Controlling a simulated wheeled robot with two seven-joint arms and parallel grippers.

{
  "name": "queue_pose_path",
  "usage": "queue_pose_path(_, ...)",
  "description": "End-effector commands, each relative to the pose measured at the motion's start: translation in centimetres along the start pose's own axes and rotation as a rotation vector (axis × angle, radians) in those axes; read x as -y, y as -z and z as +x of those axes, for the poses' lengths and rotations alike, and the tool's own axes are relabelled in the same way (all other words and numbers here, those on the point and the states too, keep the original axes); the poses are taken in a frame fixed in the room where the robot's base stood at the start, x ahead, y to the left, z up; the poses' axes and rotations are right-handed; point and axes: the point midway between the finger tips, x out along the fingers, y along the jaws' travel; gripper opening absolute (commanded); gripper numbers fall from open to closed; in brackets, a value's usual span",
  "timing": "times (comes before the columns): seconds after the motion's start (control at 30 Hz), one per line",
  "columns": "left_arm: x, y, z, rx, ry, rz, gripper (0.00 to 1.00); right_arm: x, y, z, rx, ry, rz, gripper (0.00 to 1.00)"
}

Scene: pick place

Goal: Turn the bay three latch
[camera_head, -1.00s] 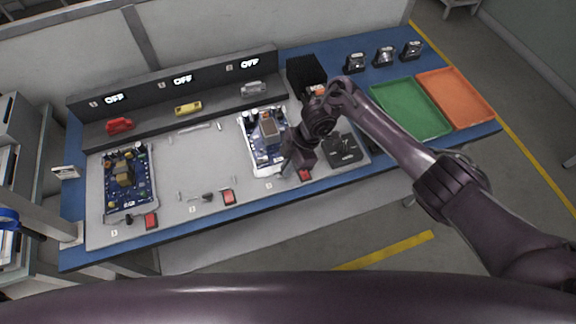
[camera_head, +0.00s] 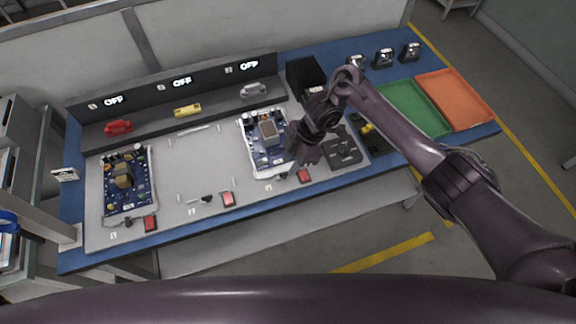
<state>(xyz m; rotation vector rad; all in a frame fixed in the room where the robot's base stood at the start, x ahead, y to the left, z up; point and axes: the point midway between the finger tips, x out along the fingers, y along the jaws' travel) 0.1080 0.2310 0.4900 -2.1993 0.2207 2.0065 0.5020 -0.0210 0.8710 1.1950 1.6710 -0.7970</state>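The workbench has three bays on a grey panel, each with a small black latch knob and a red button at its front edge. The bay numbers are too small to read. The latches are at the left bay (camera_head: 128,221), the middle bay (camera_head: 207,198) and the right bay (camera_head: 284,176). A blue circuit board (camera_head: 125,182) lies in the left bay and another (camera_head: 254,143) in the right bay; the middle bay is empty. My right gripper (camera_head: 297,170) points down just beside the right bay's latch; contact and finger opening cannot be made out. My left gripper is not in view.
Red buttons (camera_head: 305,175) sit close to the latches. A black tray (camera_head: 344,153) lies right of the right bay. Green (camera_head: 413,106) and orange (camera_head: 455,95) trays are at the right. Three displays above the bays read OFF. A black box (camera_head: 305,75) stands behind.

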Motion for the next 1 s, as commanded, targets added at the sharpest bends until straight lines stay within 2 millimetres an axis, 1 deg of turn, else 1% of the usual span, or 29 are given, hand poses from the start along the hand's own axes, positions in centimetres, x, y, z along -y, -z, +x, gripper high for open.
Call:
queue_pose_path(0.03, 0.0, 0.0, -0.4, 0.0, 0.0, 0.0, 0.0, -0.2, -0.1, -1.3, 0.004, -0.004, -0.001, 0.3)
queue_pose_path(0.13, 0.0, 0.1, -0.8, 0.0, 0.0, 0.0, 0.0, -0.1, -0.1, -3.0, 0.005, -0.003, -0.001, 0.3)
queue_pose_path(0.2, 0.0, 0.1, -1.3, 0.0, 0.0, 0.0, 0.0, -0.1, 0.0, -3.9, 0.005, -0.002, -0.002, 0.3)
queue_pose_path(0.3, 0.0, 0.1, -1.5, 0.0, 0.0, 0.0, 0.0, -0.1, 0.0, -4.6, 0.003, -0.001, -0.001, 0.3)
queue_pose_path(0.9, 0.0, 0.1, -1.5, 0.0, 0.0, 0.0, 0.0, 0.0, 0.1, -4.7, 0.0, 0.0, 0.0, 0.3)
queue_pose_path(1.0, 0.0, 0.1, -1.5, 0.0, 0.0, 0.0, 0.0, 0.0, 0.9, -3.9, -0.01, -0.021, -0.007, 0.3)
